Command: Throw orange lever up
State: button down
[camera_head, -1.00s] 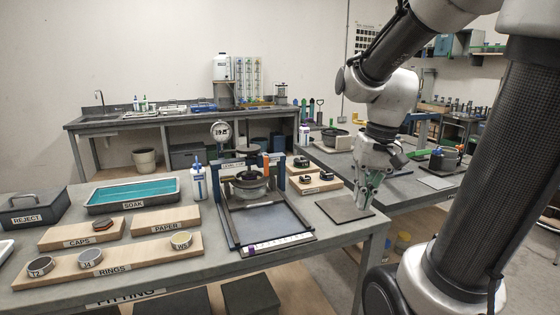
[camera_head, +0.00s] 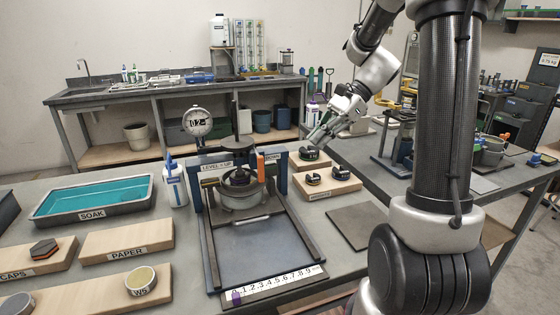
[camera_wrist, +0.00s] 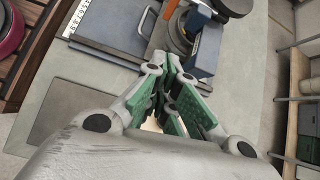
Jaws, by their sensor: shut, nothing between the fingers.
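The orange lever (camera_head: 261,167) stands roughly upright at the right side of the press frame (camera_head: 208,245), beside its blue right post. A small orange piece, likely the lever, shows at the top of the wrist view (camera_wrist: 204,10). A sign reading "LEVEL = UP" (camera_head: 217,167) is on the frame's crossbar. My gripper (camera_head: 314,138) is shut and empty, tilted with its fingers pointing left and down. In the head view it appears to the right of and higher than the lever, apart from it. Its green-padded fingers fill the middle of the wrist view (camera_wrist: 176,68).
A round gauge (camera_head: 197,121) stands behind the press. A white bottle (camera_head: 175,184) is close on its left. Wooden blocks with dark parts (camera_head: 328,183) sit on its right, near a bare dark plate (camera_head: 355,226). A ruler strip (camera_head: 275,284) lies along the front.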

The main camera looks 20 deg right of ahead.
jog(key=shift+s+a+r+m, duration=0.25)
jog(key=shift+s+a+m, duration=0.05)
jog(key=shift+m, duration=0.3)
jog(key=a+r+x, duration=0.2)
jog(key=x, duration=1)
jog(key=shift+a+f, duration=0.25)
jog(key=shift+a, duration=0.15)
